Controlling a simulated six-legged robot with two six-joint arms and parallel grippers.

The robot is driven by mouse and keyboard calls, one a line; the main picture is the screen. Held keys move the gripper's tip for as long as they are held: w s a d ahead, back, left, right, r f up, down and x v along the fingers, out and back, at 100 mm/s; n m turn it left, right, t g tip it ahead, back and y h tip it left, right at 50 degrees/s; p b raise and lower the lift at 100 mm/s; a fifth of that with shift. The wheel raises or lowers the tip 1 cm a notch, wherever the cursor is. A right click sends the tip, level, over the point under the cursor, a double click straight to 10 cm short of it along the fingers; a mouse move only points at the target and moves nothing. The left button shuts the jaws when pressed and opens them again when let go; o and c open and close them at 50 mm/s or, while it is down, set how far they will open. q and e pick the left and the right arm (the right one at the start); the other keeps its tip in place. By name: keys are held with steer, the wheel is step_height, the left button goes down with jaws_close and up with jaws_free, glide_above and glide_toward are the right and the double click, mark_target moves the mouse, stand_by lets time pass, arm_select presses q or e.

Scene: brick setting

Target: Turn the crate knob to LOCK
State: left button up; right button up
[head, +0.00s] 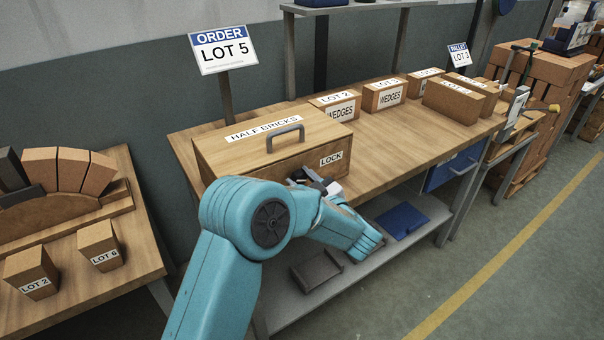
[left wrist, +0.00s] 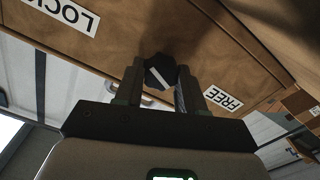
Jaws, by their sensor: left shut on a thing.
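The wooden crate (head: 262,140) marked HALF BRICKS stands on the workbench with a grey handle on its lid. Its LOCK label (head: 331,158) shows on the front in the head view. In the left wrist view the dark knob (left wrist: 160,71) carries a white line, slanting from upper left to lower right. The LOCK label (left wrist: 62,14) is at upper left and the FREE label (left wrist: 223,97) at lower right. My left gripper (left wrist: 157,88) is shut on the knob, one finger on each side. In the head view my arm partly hides the gripper (head: 318,182) and the knob.
Several boxes, including a WEDGES box (head: 384,95), stand along the bench (head: 395,140) to the right. An ORDER LOT 5 sign (head: 222,50) rises behind the crate. Bare bench lies right of the crate.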

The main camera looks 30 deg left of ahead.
arm_select(q)
steer(key=m+p, duration=0.1)
steer(key=m, duration=0.1)
steer(key=m+p, duration=0.1)
steer(key=p, duration=0.1)
steer(key=shift+r+m, duration=0.2)
steer(key=shift+m, duration=0.2)
steer(key=m+p, duration=0.2)
steer(key=m, duration=0.1)
steer(key=shift+m+p, duration=0.3)
steer(key=shift+p, duration=0.05)
steer(key=shift+m+p, duration=0.85)
steer(key=shift+m, duration=0.35)
steer(key=shift+w+f+m+p, duration=0.1)
steer(key=shift+f+m+p, duration=0.1)
steer(key=shift+m+p, duration=0.8)
steer(key=shift+m, duration=0.5)
steer(key=o, duration=1)
steer(key=shift+o, duration=0.2)
steer(key=shift+d, duration=0.1)
steer(key=b+v, duration=0.3)
steer(key=v, duration=1.3)
